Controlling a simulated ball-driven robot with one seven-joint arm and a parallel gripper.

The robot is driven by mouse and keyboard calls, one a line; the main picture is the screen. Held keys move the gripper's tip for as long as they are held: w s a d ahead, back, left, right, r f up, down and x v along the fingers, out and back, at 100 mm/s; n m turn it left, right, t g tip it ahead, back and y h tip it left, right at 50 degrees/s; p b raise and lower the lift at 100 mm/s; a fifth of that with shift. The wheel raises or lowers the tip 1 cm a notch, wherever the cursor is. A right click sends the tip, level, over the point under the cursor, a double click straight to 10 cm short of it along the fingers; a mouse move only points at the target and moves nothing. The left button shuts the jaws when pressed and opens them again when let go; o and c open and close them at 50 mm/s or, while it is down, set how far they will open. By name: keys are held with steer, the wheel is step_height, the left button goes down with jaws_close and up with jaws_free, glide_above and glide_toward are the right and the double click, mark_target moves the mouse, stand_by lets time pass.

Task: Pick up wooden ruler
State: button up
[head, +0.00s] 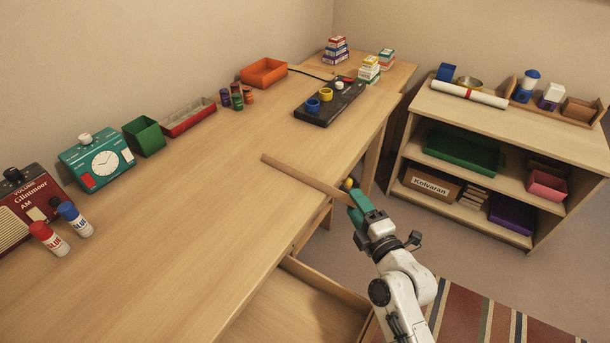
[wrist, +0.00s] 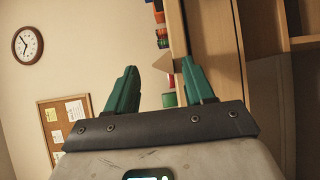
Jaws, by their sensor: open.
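The wooden ruler (head: 300,177) is a long, thin, light-brown strip across the desk top in the head view. Its right end reaches the desk's front edge, close to my gripper. My gripper (head: 356,200), with green fingers, is at that end; the contact point is partly hidden by the fingers. In the wrist view my gripper (wrist: 160,82) shows its two green fingers spread apart. A small tan piece shows between and beyond them; I cannot tell whether it is the ruler.
An open drawer (head: 290,310) sticks out below my gripper. A shelf unit (head: 510,115) stands right. Desk top around the ruler is clear.

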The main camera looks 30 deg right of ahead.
mark_target(334, 192)
steer(key=shift+w+f+p, duration=0.15)
steer(key=shift+w+p, duration=0.35)
steer(key=shift+w, duration=1.05)
steer(key=shift+w+f+p, duration=0.15)
steer(key=shift+w+p, duration=0.3)
steer(key=shift+w, duration=1.05)
steer(key=shift+c, duration=0.4)
jaws_close()
